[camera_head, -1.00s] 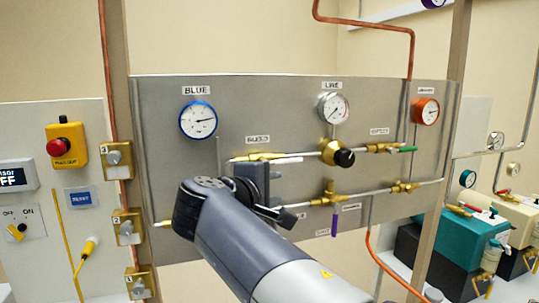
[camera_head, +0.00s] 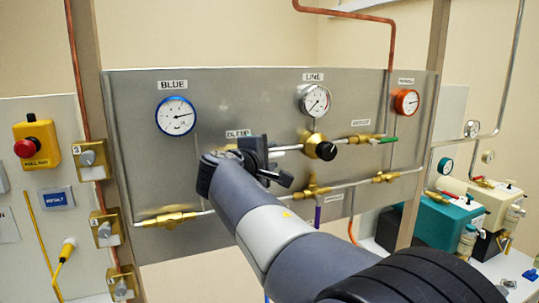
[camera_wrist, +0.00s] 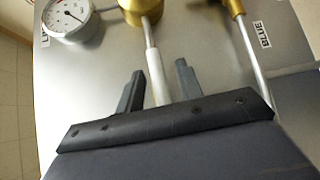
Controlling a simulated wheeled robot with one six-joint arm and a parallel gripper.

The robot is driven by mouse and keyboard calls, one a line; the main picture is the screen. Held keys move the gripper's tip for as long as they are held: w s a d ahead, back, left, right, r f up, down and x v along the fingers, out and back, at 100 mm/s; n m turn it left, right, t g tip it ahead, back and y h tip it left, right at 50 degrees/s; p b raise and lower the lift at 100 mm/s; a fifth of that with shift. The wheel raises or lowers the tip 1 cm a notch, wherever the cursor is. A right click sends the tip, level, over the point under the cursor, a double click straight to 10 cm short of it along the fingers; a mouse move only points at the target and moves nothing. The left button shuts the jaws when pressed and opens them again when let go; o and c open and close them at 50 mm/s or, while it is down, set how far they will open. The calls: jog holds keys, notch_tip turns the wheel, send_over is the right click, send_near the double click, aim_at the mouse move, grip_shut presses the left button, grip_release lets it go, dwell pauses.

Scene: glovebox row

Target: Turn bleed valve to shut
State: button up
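The bleed valve is on the upper pipe below the BLEED label (camera_head: 238,133). In the head view my gripper (camera_head: 258,158) and wrist cover most of the valve. In the wrist view a white lever sleeve (camera_wrist: 158,80), which I take for the bleed valve's handle, runs lengthwise along the pipe. My gripper (camera_wrist: 160,86) is open with one finger on each side of the sleeve. A gap shows on both sides, so neither finger appears to touch it. The valve body is hidden in the wrist view.
To the right are the brass regulator with its black knob (camera_head: 326,150), the LINE gauge (camera_head: 314,100) and the green-handled outlet valve (camera_head: 366,139). The lower pipe (camera_head: 345,186) has brass valves (camera_head: 169,219). The blue gauge (camera_head: 175,115) is at upper left.

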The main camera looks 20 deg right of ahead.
jog(key=shift+d, duration=0.1)
jog(key=shift+c, duration=0.4)
grip_shut()
